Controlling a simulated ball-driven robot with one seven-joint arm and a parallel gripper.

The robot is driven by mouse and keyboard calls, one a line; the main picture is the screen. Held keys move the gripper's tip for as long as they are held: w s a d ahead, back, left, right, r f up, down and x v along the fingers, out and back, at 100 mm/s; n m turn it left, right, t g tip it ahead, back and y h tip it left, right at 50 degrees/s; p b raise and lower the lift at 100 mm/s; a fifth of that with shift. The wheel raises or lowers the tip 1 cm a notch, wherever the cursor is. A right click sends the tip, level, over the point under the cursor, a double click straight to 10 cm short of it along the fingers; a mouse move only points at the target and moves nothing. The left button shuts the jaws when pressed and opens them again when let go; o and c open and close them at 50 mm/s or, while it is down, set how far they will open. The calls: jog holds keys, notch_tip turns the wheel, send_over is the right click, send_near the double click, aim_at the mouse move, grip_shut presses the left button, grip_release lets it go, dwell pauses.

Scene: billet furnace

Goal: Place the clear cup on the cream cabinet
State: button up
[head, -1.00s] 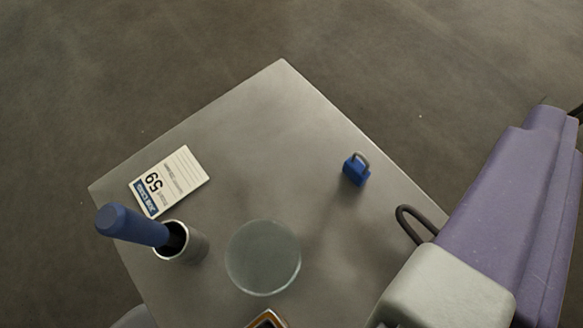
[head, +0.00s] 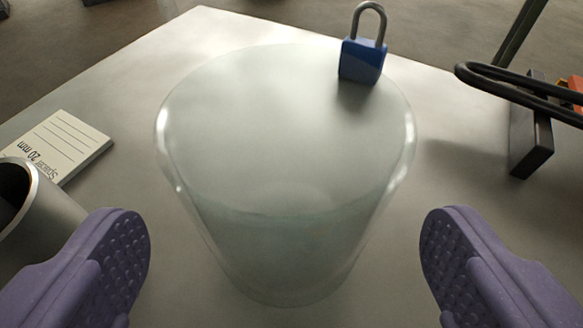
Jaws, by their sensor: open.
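The clear cup (head: 285,240) stands upright on a grey metal tabletop (head: 160,62), large in the middle of the head view. It is see-through, with a wide round top. My gripper (head: 284,260) is open, with one purple ridged finger on the left of the cup and one on the right. Gaps show between each finger and the cup in the picture. The cream cabinet is not in view.
A blue padlock (head: 362,62) stands behind the cup. A white label pad (head: 58,146) and a metal tube (head: 30,205) are at the left. A dark bent handle (head: 520,90) and a dark block (head: 531,135) are at the right.

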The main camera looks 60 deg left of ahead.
aim_at(287, 193)
jog(key=shift+x, duration=1.2)
jog(key=shift+w, duration=0.1)
jog(key=shift+c, duration=0.5)
jog(key=shift+d, duration=0.1)
jog(key=c, duration=1.1)
jog(key=shift+r, duration=0.1)
jog(key=shift+c, duration=0.2)
